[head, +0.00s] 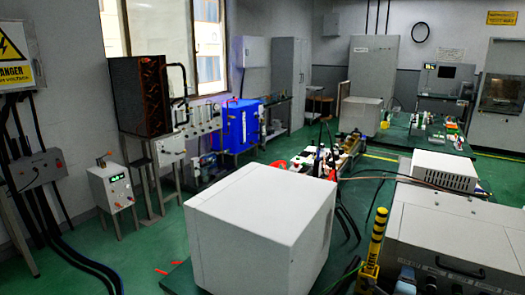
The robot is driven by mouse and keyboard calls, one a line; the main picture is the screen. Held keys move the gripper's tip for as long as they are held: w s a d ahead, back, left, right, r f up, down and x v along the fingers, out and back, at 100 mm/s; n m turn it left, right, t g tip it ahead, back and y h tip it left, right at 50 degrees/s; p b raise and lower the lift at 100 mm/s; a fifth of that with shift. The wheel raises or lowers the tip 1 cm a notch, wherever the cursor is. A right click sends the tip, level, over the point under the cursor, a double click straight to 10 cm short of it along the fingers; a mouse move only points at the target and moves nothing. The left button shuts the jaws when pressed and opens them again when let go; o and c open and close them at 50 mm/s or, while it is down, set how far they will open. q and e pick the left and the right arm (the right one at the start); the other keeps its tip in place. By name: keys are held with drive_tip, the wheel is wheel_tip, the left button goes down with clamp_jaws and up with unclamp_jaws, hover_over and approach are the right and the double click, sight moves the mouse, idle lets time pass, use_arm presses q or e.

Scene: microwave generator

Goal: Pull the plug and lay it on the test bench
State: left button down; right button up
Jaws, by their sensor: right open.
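I cannot make out the plug for certain. A yellow-and-black striped post (377,232) stands upright at the lower right, with a thin green wire near its foot. A green-topped bench (178,281) carries a large white box (262,228) in the foreground. My left gripper is not in view.
A grey metal unit (455,235) fills the lower right, with a white power box (444,171) and red and black cables behind it. A blue cabinet (238,126) and a small white meter box (111,188) stand left. Green floor between them is open.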

idle(0.4)
clamp_jaws()
drive_tip(key=shift+s, duration=0.1)
drive_tip(key=shift+p+v, duration=0.8)
drive_tip(key=shift+v, duration=0.6)
drive_tip(key=shift+p+v, duration=0.55)
drive_tip(key=shift+v, duration=0.95)
